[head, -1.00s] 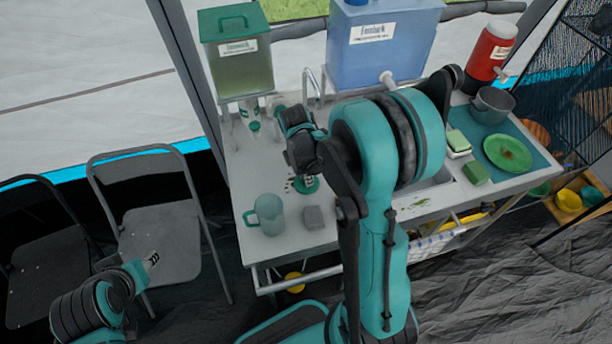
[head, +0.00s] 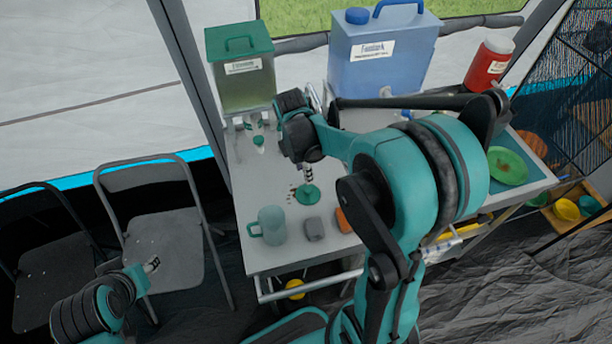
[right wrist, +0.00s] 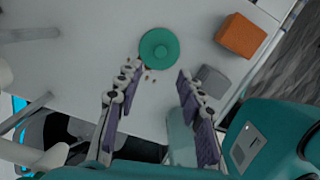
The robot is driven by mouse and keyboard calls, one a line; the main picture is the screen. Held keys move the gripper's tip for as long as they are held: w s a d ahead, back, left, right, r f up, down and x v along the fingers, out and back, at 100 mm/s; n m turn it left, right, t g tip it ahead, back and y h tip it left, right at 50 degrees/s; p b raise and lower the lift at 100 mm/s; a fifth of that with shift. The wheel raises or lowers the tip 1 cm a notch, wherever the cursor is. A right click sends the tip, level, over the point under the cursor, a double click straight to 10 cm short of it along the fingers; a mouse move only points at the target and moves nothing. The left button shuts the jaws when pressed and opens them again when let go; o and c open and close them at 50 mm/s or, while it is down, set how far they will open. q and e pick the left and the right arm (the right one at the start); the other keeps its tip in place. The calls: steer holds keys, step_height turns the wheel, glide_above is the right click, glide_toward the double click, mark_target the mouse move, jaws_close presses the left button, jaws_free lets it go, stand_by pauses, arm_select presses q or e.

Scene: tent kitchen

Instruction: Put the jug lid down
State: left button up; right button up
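The green round jug lid (head: 308,195) lies flat on the grey counter (head: 262,180). It also shows in the right wrist view (right wrist: 159,48), beyond my fingertips and touching neither finger. My right gripper (head: 309,174) is above the lid in the head view. In the right wrist view its fingers (right wrist: 158,80) are spread apart with nothing between their tips. The teal jug (head: 270,226) stands upright at the counter's near left and is partly hidden behind a finger in the wrist view. My left gripper (head: 152,265) hangs by the chairs, too small to read.
A grey block (head: 314,229) and an orange block (head: 342,220) lie right of the jug. Small dark crumbs lie beside the lid. A green dispenser (head: 242,80) and a blue water container (head: 380,55) stand at the back.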

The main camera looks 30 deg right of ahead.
steer(key=s+a+r+m+t+y, duration=0.1)
steer(key=s+a+r+m+t, duration=0.6)
steer(key=m, duration=1)
steer(key=s+a+r, duration=0.2)
steer(key=s, duration=0.2)
steer(key=shift+m, duration=0.3)
steer(key=shift+a, duration=0.1)
step_height(320, 180, down, 3)
steer(key=shift+r+b, duration=0.1)
steer(key=shift+b, duration=1.15)
